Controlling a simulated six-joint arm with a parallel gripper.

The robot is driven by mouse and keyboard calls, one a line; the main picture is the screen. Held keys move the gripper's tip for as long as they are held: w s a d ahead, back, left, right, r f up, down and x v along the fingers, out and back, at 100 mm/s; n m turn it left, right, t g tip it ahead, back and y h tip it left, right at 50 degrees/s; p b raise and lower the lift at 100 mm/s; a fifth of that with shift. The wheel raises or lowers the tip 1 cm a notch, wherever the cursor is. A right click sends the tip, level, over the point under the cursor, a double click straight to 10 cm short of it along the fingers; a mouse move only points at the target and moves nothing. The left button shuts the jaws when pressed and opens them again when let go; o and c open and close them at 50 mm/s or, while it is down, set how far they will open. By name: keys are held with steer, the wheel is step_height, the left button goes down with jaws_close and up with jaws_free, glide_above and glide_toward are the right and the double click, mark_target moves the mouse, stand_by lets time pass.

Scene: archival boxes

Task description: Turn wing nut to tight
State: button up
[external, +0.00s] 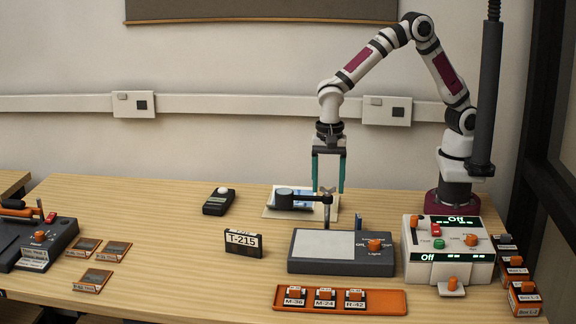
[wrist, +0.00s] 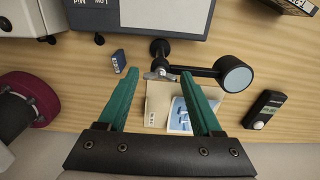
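A small silver wing nut (wrist: 158,75) sits on the joint of a black jointed magnifier arm, at the middle of the wrist view. The magnifier's round lens head (wrist: 235,74) extends to the right there; in the external view the head (external: 285,201) points left from its post (external: 327,213) on the grey light box. My gripper (external: 328,190) points down over this joint, its teal fingers apart with nothing held. In the wrist view my gripper (wrist: 160,73) has a fingertip on each side of the wing nut in the picture; I cannot tell the remaining height gap.
The grey light box (external: 320,245) has an orange knob. A white control box (external: 449,268) stands to its right, an orange tray (external: 390,301) in front. A cardboard folder with a blue picture (wrist: 160,100) lies under my gripper. A dark handheld device (external: 219,204) is left.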

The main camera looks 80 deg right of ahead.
steer(key=shift+o, duration=0.8)
step_height(320, 180, up, 16)
steer(key=shift+d+f, duration=0.1)
